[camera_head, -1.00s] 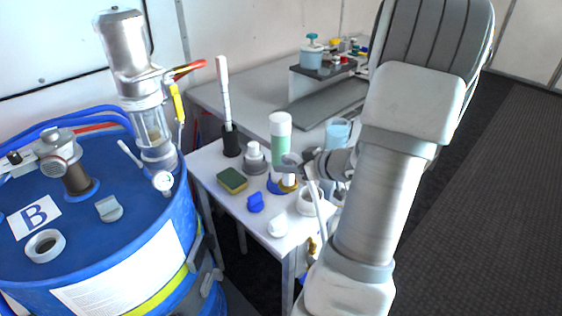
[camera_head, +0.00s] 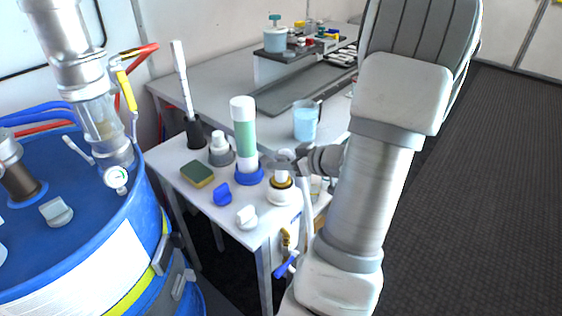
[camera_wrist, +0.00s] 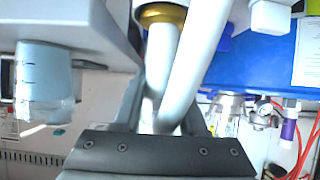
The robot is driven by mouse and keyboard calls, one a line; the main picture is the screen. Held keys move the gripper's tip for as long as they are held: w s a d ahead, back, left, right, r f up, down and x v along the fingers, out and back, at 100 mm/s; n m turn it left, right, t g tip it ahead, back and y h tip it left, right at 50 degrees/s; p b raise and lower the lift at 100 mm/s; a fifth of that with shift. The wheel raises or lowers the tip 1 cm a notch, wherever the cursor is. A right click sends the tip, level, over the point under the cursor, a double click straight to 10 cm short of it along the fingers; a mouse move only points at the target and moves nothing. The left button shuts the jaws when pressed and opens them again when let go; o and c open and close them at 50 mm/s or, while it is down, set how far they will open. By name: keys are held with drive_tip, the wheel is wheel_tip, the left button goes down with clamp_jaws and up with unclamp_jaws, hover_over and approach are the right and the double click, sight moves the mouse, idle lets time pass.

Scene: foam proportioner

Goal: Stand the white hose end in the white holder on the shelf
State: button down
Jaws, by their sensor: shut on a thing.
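The white hose end, with a gold collar (camera_head: 282,183), is upright in my gripper (camera_head: 284,160). In the wrist view, the fingers (camera_wrist: 158,110) are shut around its white tube (camera_wrist: 160,55), below the gold collar (camera_wrist: 162,15) in the picture. A second length of white hose runs close beside it. The white holder (camera_head: 281,197) is a low ring near the right edge of the shelf (camera_head: 238,230). In the head view the collar is lined up with the holder's opening, at or just above its rim. I cannot tell whether it is seated.
Left of the holder stands a green-and-white cylinder (camera_head: 244,135) in a blue holder (camera_head: 248,176). A grey holder (camera_head: 221,155), a sponge (camera_head: 197,174), a blue piece (camera_head: 222,194) and a white piece (camera_head: 246,217) are near. A blue drum (camera_head: 75,235) stands at left.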

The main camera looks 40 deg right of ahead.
sight(286, 173)
drive_tip(key=shift+f+b, duration=1.35)
drive_tip(key=shift+f, duration=0.2)
drive_tip(key=shift+r+p, duration=0.1)
drive_tip(key=shift+p, duration=0.75)
drive_tip(key=shift+f+b, duration=0.4)
drive_tip(key=shift+f, duration=0.3)
drive_tip(key=c, duration=0.8)
unclamp_jaws()
drive_tip(key=shift+o, duration=0.2)
drive_tip(key=p+v, duration=0.2)
drive_tip(key=v, duration=0.1)
drive_tip(key=shift+r+p, duration=0.2)
drive_tip(key=shift+p, duration=0.15)
drive_tip(key=p+v, duration=0.5)
drive_tip(key=v, duration=0.2)
drive_tip(key=shift+s+p, duration=0.4)
drive_tip(key=shift+s, duration=0.1)
